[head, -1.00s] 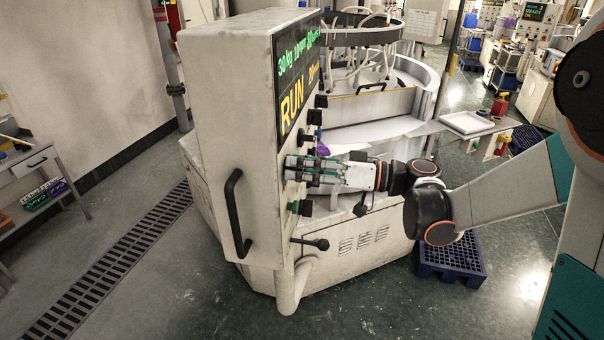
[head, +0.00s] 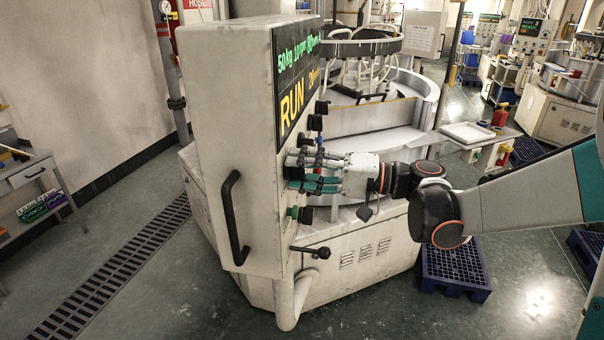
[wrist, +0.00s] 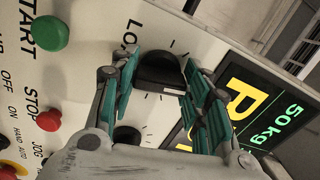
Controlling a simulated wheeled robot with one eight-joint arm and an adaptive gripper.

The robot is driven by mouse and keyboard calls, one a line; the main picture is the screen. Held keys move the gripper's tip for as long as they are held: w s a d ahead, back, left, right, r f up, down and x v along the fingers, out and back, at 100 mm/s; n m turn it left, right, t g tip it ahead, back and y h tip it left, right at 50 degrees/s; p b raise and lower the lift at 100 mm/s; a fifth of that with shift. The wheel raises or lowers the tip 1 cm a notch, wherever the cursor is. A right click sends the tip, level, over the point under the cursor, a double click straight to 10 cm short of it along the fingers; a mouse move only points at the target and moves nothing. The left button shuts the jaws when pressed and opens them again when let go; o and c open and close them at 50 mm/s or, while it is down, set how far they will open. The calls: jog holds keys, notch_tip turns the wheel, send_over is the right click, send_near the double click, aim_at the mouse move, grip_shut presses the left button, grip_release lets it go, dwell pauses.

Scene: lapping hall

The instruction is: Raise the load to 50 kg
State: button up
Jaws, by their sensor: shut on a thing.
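The machine's control cabinet (head: 235,120) stands in the middle of the head view, its panel facing right. Its display (head: 297,85) reads 50 kg and RUN; 50 kg also shows on the display in the wrist view (wrist: 270,122). The black load knob (wrist: 158,71) sits beside lettering that begins "LO", with tick marks around it. My gripper (head: 293,172) reaches the panel from the right, and its teal-padded fingers are shut on the load knob, one on each side. The fingers hide the knob in the head view. Another black knob (wrist: 127,135) is partly hidden below.
A green START button (wrist: 50,34) and red STOP button (wrist: 48,120) lie left of my fingers. A black lever (head: 312,248) sticks out below my gripper. The cabinet has a black handle (head: 235,218). A blue pallet (head: 453,269) lies on the floor under my arm.

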jog(key=shift+m, duration=1)
jog(key=o, duration=1.1)
jog(key=shift+c, duration=0.2)
jog(key=shift+d, duration=0.15)
jog(key=v, duration=1.1)
jog(key=shift+d, duration=0.35)
jog(key=shift+s+f, duration=0.1)
